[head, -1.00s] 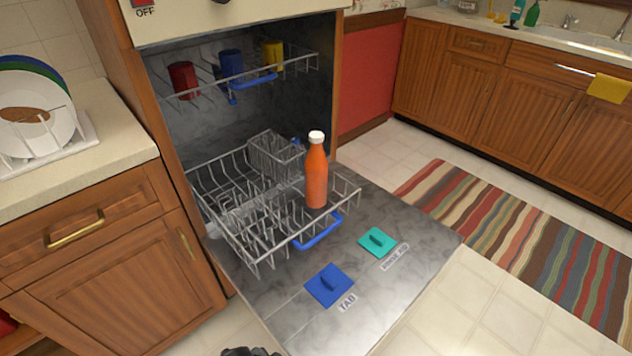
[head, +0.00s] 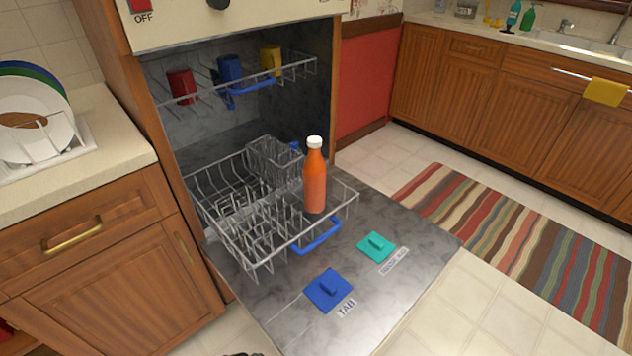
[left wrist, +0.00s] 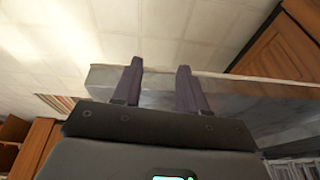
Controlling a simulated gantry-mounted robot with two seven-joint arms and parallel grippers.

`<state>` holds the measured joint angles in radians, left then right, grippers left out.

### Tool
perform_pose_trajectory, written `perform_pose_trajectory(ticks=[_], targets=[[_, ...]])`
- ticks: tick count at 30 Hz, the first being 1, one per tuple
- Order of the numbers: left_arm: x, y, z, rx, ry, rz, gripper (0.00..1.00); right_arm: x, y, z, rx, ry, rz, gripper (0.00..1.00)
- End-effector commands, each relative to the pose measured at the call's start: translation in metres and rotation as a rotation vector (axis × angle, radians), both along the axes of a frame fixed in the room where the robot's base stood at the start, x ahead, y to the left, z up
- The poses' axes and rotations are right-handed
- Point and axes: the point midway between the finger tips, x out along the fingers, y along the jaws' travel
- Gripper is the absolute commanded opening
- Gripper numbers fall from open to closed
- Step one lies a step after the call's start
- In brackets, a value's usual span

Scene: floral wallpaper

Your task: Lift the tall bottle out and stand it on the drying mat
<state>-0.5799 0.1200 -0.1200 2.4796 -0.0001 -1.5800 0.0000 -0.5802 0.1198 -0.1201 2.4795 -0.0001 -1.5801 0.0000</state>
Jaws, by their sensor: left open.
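The tall orange bottle (head: 314,182) with a white cap stands upright in the front right part of the lower dishwasher rack (head: 250,262), which is pulled out over the open door. My left gripper (left wrist: 158,75) is open and empty in the left wrist view, with the door's edge and the floor beyond its fingers. In the head view only a dark sliver, probably of my left arm, shows at the bottom edge, well apart from the bottle. I cannot make out a drying mat in these frames. My right gripper is not in view.
The open door (head: 420,235) carries a blue tab (head: 328,290) and a teal lid (head: 376,246). The upper rack (head: 300,68) holds red, blue and yellow cups. A dish rack with plates (head: 35,125) stands on the left counter. A striped rug (head: 530,250) lies at the right.

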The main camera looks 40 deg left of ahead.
Motion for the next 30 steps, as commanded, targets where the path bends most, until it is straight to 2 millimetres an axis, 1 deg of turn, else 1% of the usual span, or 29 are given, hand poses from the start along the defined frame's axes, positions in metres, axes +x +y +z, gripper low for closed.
perform_pose_trajectory(ticks=[3, 4, 15, 23, 26, 29, 30], targets=[[0.000, 0.000, 0.000, 0.000, 0.000, 0.000, 0.42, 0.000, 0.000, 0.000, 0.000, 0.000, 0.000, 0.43], [0.000, 0.000, 0.000, 0.000, 0.000, 0.000, 0.44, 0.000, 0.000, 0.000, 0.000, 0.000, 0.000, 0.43], [0.000, 0.000, 0.000, 0.000, 0.000, 0.000, 1.00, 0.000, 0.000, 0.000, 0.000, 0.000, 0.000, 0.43], [0.000, 0.000, 0.003, 0.000, 0.000, 0.000, 1.00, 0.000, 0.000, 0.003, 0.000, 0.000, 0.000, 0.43], [0.000, 0.000, 0.013, 0.000, -0.001, 0.000, 1.00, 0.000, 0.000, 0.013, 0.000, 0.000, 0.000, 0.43], [0.000, 0.000, 0.034, 0.000, -0.001, 0.000, 1.00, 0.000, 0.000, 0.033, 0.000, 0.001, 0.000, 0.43], [0.000, 0.000, 0.045, 0.000, -0.001, 0.000, 1.00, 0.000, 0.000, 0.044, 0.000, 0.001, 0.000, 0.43]])
